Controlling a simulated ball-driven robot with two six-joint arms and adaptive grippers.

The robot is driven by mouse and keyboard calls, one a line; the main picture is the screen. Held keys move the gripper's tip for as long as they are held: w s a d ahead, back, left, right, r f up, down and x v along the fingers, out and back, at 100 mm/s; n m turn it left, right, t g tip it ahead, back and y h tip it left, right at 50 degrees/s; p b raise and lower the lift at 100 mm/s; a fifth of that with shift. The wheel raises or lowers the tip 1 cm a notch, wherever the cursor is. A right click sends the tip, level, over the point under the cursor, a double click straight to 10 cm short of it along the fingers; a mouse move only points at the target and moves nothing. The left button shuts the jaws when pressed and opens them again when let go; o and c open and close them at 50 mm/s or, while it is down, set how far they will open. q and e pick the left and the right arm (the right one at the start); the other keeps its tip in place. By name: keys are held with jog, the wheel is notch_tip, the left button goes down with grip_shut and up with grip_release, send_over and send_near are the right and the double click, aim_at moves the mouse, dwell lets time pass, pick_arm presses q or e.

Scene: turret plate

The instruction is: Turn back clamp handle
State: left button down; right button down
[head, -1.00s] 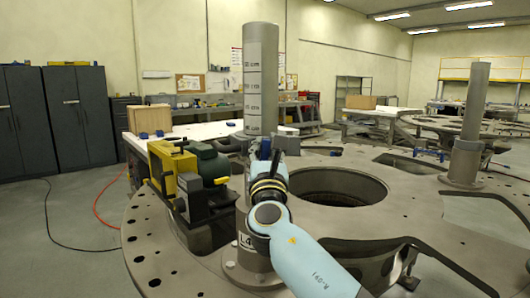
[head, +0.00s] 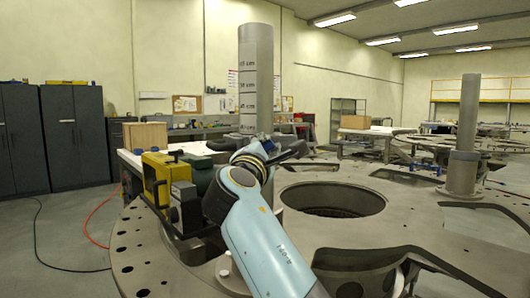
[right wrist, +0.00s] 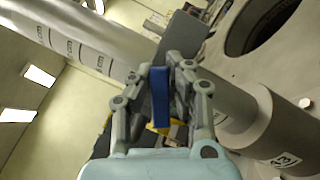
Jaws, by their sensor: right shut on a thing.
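In the right wrist view my right gripper (right wrist: 162,78) is shut with a blue bar (right wrist: 160,92) between its two fingers. The bar looks like the clamp handle; the rest of the clamp is hard to make out. In the head view the right gripper (head: 292,151) is dark and small, at the foot of the grey marked column (head: 256,75). My left gripper is in neither view.
The grey turret plate (head: 345,235) has a large round hole (head: 333,198) right of my arm. A yellow and black machine (head: 157,175) stands close on the left. A second grey post (head: 467,120) rises at the right. Dark cabinets (head: 75,135) stand behind left.

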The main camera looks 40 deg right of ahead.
jog(key=m, duration=0.1)
jog(key=m+g, duration=0.1)
jog(key=m, duration=0.1)
jog(key=shift+f+m+g, duration=0.2)
jog(key=shift+m+g, duration=0.1)
jog(key=shift+d+f+m+g+y, duration=0.15)
jog(key=shift+m+y, duration=0.1)
jog(key=shift+m, duration=0.3)
jog(key=shift+a+f+m+g+y, duration=0.15)
jog(key=shift+m+y, duration=0.1)
jog(key=shift+m, duration=0.3)
jog(key=shift+d+r, duration=0.1)
jog(key=c, duration=1.2)
grip_release()
jog(key=shift+c, duration=0.2)
